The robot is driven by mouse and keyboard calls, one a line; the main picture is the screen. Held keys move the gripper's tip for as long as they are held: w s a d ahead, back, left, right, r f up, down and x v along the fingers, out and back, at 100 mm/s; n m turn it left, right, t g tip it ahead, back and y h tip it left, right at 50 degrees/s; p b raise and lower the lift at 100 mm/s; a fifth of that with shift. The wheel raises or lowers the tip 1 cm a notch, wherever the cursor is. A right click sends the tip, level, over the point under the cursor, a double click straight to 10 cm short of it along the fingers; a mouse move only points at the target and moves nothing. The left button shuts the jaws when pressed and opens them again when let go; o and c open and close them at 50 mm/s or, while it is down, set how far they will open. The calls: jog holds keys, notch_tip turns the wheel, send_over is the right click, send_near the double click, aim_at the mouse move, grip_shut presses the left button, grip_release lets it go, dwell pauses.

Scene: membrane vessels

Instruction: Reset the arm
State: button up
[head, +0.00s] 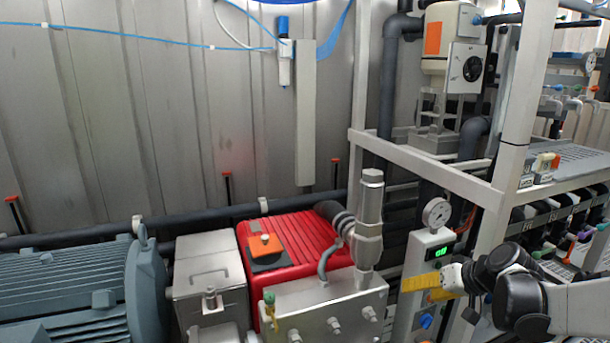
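My arm (570,307) reaches in from the right edge of the head view, with dark joints and pale links. At its left end is my gripper (424,285), with yellow finger parts seen from the side. It is in front of a pale panel (428,240) that carries a round gauge (437,213) and a small green-lit display (439,252). I see nothing clearly held. The gap between the fingers is not clear, so I cannot tell whether they are open or shut, or whether they touch the panel.
A white frame post (515,130) and racks with dark fittings (560,213) stand close to my arm. A steel box (325,308), a red ribbed unit (290,228) and a grey motor (75,285) fill the lower left and middle. The metal wall (180,110) is behind.

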jog(key=s+a+r+g+h, duration=0.1)
jog(key=s+a+r, duration=0.25)
jog(key=s, duration=0.25)
jog(key=s+a+r+h, duration=0.1)
jog(key=s+a+r, duration=0.2)
jog(key=s+a, duration=0.3)
jog(key=s+f+h, duration=0.1)
jog(key=s+h, duration=0.1)
jog(key=s, duration=1.1)
jog(key=shift+s+a+n+t+h, duration=0.25)
jog(key=shift+s+n+t+h, duration=0.05)
jog(key=shift+s, duration=0.05)
